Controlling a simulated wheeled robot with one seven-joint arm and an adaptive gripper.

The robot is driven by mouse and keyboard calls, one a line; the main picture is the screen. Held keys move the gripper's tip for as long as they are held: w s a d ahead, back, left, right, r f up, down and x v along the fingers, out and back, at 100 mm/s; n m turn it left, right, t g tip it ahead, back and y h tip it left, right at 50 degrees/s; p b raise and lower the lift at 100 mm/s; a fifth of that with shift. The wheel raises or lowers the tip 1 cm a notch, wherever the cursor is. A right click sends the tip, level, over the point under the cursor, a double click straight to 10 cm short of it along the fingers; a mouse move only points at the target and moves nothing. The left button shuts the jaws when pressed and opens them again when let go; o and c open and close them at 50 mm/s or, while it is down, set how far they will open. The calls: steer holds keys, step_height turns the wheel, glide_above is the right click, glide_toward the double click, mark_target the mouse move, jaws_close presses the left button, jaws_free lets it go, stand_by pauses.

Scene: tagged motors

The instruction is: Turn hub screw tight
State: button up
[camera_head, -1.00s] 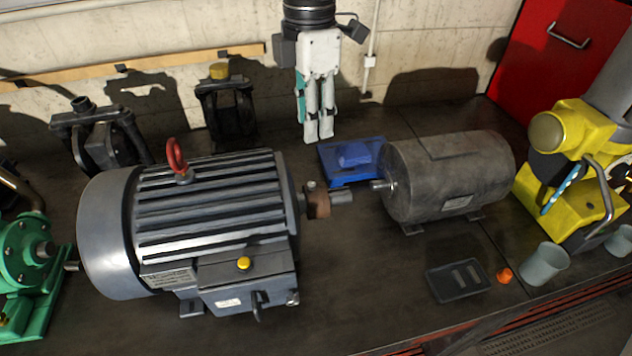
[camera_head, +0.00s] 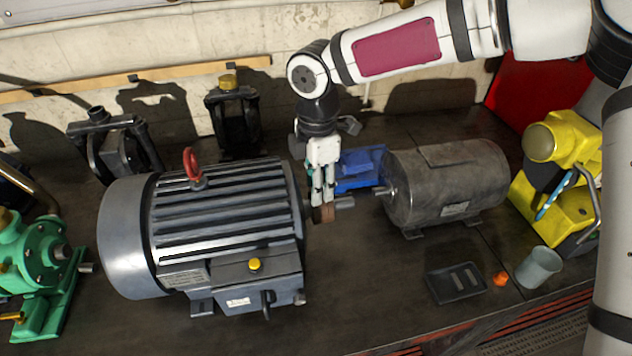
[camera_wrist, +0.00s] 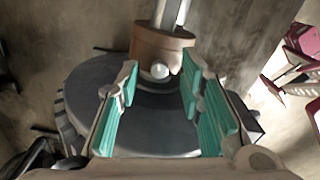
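The brown hub (camera_head: 325,214) sits on the shaft of the large grey finned motor (camera_head: 225,215). In the wrist view the hub (camera_wrist: 160,43) is at the upper middle, with its pale round screw head (camera_wrist: 160,71) facing me. My gripper (camera_head: 322,203) points down over the hub in the head view and hides the screw there. In the wrist view my gripper (camera_wrist: 160,80) is open, its teal-padded fingers apart on either side of the screw head. The screw head shows near the fingertip line; I cannot tell its exact depth, and no finger visibly touches it.
A smaller dark grey motor (camera_head: 445,185) faces the hub from the right. A blue vise-like block (camera_head: 358,168) lies behind.

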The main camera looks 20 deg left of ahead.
steer(key=shift+c, duration=0.3)
jaws_close()
steer(key=m, duration=0.4)
steer(key=shift+b, duration=0.4)
steer(key=shift+o, duration=0.3)
jaws_free()
